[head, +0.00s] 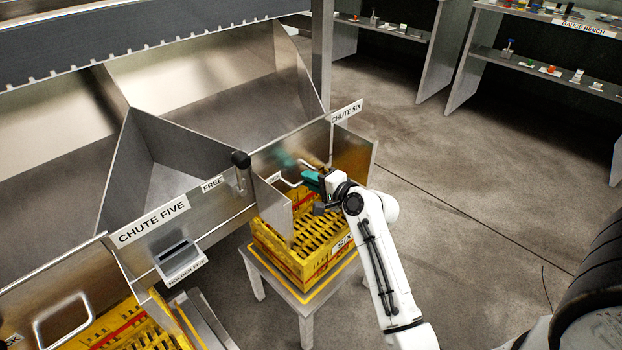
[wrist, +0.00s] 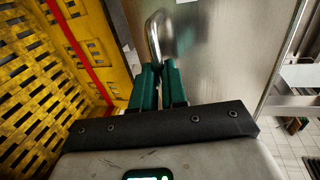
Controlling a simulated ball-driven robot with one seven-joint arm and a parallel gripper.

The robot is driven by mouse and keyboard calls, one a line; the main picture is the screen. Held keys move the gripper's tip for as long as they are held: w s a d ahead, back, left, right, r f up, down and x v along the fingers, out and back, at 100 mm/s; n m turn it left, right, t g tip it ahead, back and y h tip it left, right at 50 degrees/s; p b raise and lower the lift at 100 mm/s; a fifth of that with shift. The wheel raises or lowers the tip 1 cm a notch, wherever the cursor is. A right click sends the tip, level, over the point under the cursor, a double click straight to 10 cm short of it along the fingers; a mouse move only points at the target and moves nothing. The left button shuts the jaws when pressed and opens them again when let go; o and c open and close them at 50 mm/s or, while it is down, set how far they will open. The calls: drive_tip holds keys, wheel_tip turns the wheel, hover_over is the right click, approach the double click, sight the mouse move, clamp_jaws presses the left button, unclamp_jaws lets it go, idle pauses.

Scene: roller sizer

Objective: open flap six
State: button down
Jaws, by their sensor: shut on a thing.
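The metal flap under the chute six sign (head: 346,112) fills the upper middle of the wrist view (wrist: 215,60). Its bent bar handle (wrist: 153,40) stands out from the plate; in the head view the pale handle (head: 287,181) shows just left of the fingers. My gripper (head: 312,181) has its teal fingers closed on the handle, and they show close together in the wrist view (wrist: 159,87). Part of the grip is hidden by the fingers. How far the flap stands open I cannot tell.
A yellow slotted crate (head: 322,262) sits on a small stand (head: 253,278) below chute six. A black-knobbed lever (head: 241,160) stands left, by the FREE label (head: 213,184). Chute five (head: 150,222) is further left. Open floor (head: 470,200) lies to the right.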

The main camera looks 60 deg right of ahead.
drive_tip(key=s+a+r+g+y+p, duration=0.1)
drive_tip(key=r+g+p, duration=0.7)
drive_tip(key=p, duration=1.1)
drive_tip(key=s+a+r+g+y+p, duration=0.1)
drive_tip(key=s+r+g+y+p, duration=0.2)
drive_tip(key=p, duration=1.7)
drive_tip(key=shift+s+r+g+y, duration=0.3)
drive_tip(key=shift+s+r+g, duration=1.45)
drive_tip(key=shift+r+g, duration=1.05)
drive_tip(key=shift+r, duration=0.1)
drive_tip(key=c, duration=1.2)
unclamp_jaws()
drive_tip(key=r, duration=0.3)
drive_tip(key=w+r, duration=0.1)
drive_tip(key=r, duration=0.6)
drive_tip(key=shift+w+d+r, duration=0.15)
drive_tip(key=shift+w+r, duration=0.1)
drive_tip(key=shift+r, duration=0.1)
